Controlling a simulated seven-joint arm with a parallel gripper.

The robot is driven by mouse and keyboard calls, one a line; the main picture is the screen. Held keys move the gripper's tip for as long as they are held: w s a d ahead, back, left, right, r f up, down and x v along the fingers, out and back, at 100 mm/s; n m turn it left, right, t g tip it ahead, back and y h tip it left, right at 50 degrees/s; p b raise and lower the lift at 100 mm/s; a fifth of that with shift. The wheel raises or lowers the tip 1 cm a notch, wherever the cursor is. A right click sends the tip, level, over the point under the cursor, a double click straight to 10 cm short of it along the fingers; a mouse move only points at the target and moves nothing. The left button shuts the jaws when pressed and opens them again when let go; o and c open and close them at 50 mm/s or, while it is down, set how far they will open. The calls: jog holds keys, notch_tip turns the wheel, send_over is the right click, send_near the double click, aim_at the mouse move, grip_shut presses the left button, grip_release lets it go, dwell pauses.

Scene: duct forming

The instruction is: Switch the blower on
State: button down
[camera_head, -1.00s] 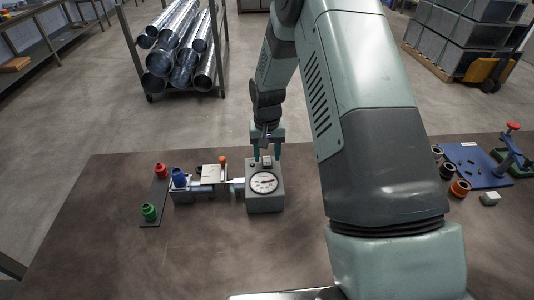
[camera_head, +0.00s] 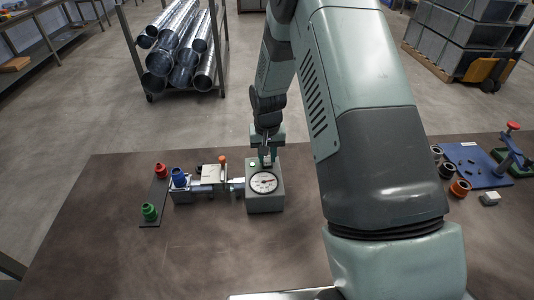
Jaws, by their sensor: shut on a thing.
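The blower unit, a grey box (camera_head: 265,203) with a round white dial (camera_head: 264,182), stands upright on the brown table. A small green spot (camera_head: 252,164) shows on its top at the left. My gripper (camera_head: 267,156) points down over the top of the box. Its fingers are close together on a small pale switch (camera_head: 266,162) there, which they partly hide. I cannot tell the switch's position. The dial has a red needle.
A dark plate (camera_head: 154,203) with red and green knobs lies further left. The front left table is clear.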

aim_at(268, 169)
jog(key=shift+s+t, duration=0.2)
jog(key=shift+t, duration=0.3)
jog(key=c, duration=0.9)
grip_release()
jog(key=shift+r, duration=0.1)
jog(key=r, duration=0.3)
jog(key=s+r, duration=0.1)
jog(key=r, duration=0.3)
jog(key=s+r, duration=0.1)
jog(key=r, duration=0.2)
jog(key=shift+r, duration=0.25)
